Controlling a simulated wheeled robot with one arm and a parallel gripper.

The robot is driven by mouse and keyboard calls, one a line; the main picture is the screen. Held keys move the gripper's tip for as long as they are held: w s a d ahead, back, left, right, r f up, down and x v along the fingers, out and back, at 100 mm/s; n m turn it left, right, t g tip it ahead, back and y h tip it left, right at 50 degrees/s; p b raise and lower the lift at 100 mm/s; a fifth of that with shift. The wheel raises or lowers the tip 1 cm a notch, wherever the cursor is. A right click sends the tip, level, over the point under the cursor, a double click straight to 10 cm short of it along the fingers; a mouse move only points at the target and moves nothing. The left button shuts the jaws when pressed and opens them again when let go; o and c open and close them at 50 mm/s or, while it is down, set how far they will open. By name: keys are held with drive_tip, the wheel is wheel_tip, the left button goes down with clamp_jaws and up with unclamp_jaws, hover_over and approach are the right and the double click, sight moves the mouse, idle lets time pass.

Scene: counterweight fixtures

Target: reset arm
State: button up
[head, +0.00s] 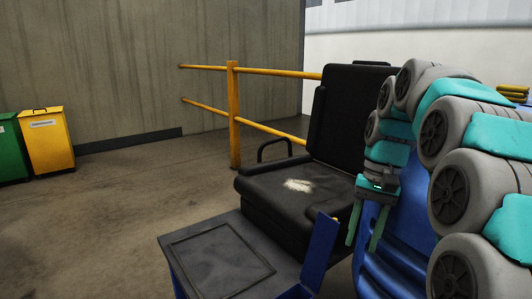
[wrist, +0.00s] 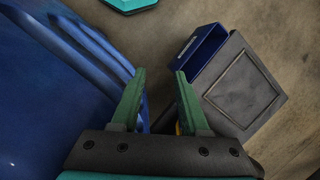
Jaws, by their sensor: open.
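My gripper (head: 365,228) hangs from my folded arm at the right of the head view, fingers pointing down. Its two green fingers are apart with nothing between them. In the wrist view my gripper (wrist: 160,88) is also open and empty. A blue ribbed barrel-like object (head: 405,262) stands just behind and below it, and fills the left of the wrist view (wrist: 50,90). A dark box with a framed top and blue sides (head: 222,262) is left of and below the gripper. It shows at the right in the wrist view (wrist: 243,90).
A black seat (head: 275,190) with a pale worn patch stands behind the box. A yellow railing (head: 234,120) runs behind it. A green bin (head: 12,148) and a yellow bin (head: 47,140) stand by the wall at far left. The floor between is clear.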

drive_tip(key=s+a+f+n, duration=0.1)
drive_tip(key=s+f, duration=0.4)
drive_tip(key=s, duration=0.4)
drive_tip(key=s+a+f+n+h, duration=0.1)
drive_tip(key=s+a+f, duration=0.1)
drive_tip(key=s+f, duration=0.3)
drive_tip(key=s+a+f+n+h, duration=0.1)
drive_tip(key=s+f, duration=0.4)
drive_tip(key=s, duration=0.7)
drive_tip(key=shift+s+a+f+n, duration=0.35)
drive_tip(key=shift+s+a+n, duration=0.05)
drive_tip(key=shift+n, duration=0.1)
drive_tip(key=shift+a, duration=0.1)
